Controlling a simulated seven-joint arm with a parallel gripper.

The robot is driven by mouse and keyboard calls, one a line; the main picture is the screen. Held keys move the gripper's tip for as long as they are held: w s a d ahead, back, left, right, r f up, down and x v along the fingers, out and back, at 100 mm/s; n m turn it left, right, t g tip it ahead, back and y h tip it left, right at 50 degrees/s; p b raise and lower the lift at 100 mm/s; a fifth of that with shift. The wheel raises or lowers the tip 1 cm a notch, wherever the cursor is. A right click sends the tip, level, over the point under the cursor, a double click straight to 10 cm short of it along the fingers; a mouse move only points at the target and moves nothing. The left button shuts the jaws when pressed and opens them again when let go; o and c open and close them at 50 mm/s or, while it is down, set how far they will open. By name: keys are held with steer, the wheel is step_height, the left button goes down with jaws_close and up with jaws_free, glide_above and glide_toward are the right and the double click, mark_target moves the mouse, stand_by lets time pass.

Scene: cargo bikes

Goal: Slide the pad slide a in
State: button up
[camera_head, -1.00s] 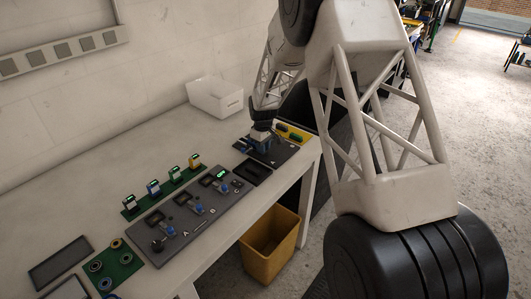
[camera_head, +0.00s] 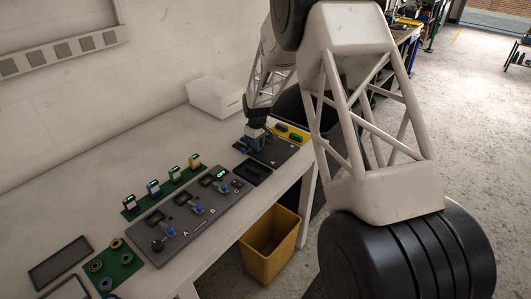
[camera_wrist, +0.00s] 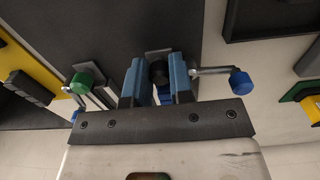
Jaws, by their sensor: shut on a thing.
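My gripper (camera_head: 255,136) is low over a dark grey fixture plate (camera_head: 278,154) at the far right end of the bench. In the wrist view its two blue fingers (camera_wrist: 157,84) are closed on a small black round knob, taken as pad slide a (camera_wrist: 159,70), with a blue part below it. A blue-capped lever (camera_wrist: 241,82) sticks out to the right of the fingers. A green-capped lever (camera_wrist: 82,82) stands to their left. The fingers hide most of the slide, so how far in it sits cannot be told.
A small black tray (camera_head: 252,172) is in front. A grey panel (camera_head: 168,250) with several blue clamps, a row of upright coloured pieces and a white box (camera_head: 214,97) share the bench. A yellow bin (camera_head: 265,254) stands below.

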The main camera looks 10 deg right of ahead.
steer(key=o, duration=0.6)
steer(key=shift+o, duration=0.2)
steer(key=shift+r, duration=0.15)
steer(key=shift+r, duration=2.1)
steer(key=s+d+r, duration=0.3)
steer(key=s+d, duration=0.1)
steer(key=shift+s+d, duration=0.1)
